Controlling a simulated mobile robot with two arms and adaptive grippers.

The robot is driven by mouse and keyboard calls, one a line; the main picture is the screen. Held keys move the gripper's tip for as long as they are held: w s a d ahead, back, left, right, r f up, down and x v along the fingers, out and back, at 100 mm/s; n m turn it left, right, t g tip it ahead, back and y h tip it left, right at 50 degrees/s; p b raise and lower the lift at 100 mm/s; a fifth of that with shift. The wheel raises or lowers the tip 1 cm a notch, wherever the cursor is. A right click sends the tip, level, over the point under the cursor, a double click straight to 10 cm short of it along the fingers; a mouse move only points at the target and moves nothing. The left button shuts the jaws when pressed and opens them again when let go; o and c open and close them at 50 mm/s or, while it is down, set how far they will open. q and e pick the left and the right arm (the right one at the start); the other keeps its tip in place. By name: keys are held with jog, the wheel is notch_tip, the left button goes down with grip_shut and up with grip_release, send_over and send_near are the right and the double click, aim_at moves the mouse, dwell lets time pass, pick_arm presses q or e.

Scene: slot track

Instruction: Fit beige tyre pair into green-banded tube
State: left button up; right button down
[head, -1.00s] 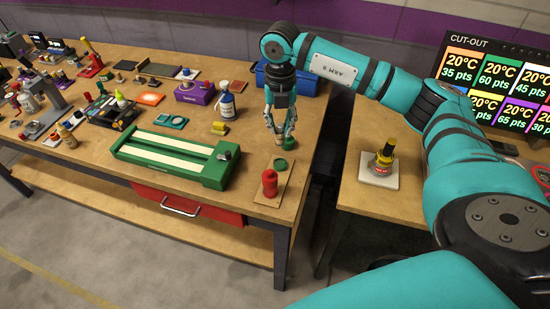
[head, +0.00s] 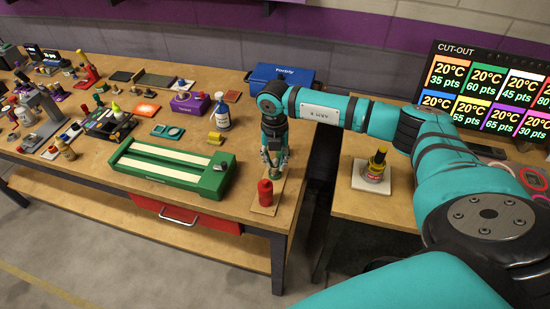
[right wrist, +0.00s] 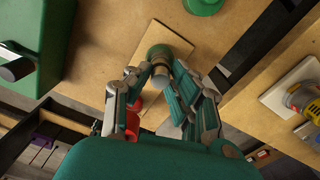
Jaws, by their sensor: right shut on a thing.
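My right gripper (head: 272,166) points down over a small tan board (head: 262,210) near the bench's right end. In the right wrist view, the gripper (right wrist: 162,75) is shut on a small round beige-and-grey piece (right wrist: 161,71), which looks like the beige tyre pair. A dark green round thing (right wrist: 158,49), likely the green-banded tube, shows just past the held piece at the board's far end. The two overlap in this view; I cannot tell whether the piece is inside it or above it. My left gripper is out of view.
A red cylinder (head: 265,190) stands on the board's near end, close to my gripper. A green round piece (right wrist: 203,4) lies beyond the board. A long green slotted block (head: 175,164) lies to the left. A gap separates the side table (head: 365,210).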

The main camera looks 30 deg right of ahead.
aim_at(274, 161)
jog(key=shift+f, duration=0.1)
jog(key=shift+f, duration=0.15)
jog(key=c, duration=1.2)
grip_release()
jog(key=shift+o, duration=0.2)
jog(key=shift+r, duration=0.65)
notch_tip(274, 161, up, 11)
jog(key=b, duration=0.3)
jog(key=shift+r, duration=0.15)
jog(key=shift+a, duration=0.1)
